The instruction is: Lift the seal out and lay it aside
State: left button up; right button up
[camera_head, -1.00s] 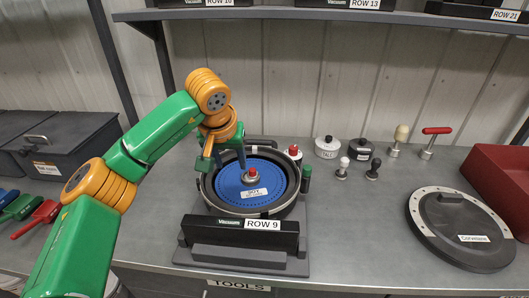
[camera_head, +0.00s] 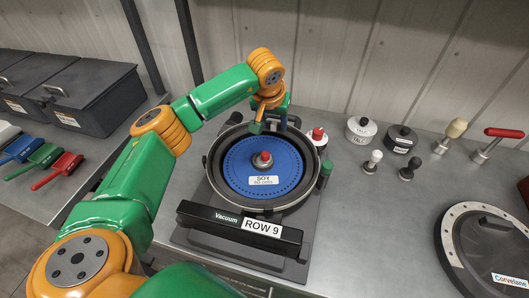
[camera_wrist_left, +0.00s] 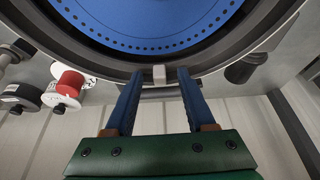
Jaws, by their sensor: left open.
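The seed meter housing (camera_head: 208,178) is a round dark bowl on a grey base. In it lies a blue seed disc (camera_head: 238,166) labelled SOY, with a red-topped hub (camera_head: 263,158) at its centre. A dark ring, perhaps the seal (camera_wrist_left: 112,57), borders the disc; I cannot separate it clearly from the housing rim. A small light-grey tab (camera_wrist_left: 158,74) stands at this rim. My left gripper (camera_head: 270,121) is at the far rim, behind the disc. In the wrist view its blue fingers (camera_wrist_left: 160,86) are open, one on each side of the tab. My right gripper is not in view.
A red-capped white part (camera_head: 318,137) and a dark green knob (camera_head: 325,170) stand at the meter's right. Bare table (camera_head: 365,225) lies between meter and lid.

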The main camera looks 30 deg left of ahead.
pick_arm(q)
jog(key=shift+s+r, duration=0.1)
jog(key=shift+s, duration=0.05)
grip_shut()
notch_tip(320, 180, up, 10)
jog(key=b, duration=0.1)
dwell(0.4)
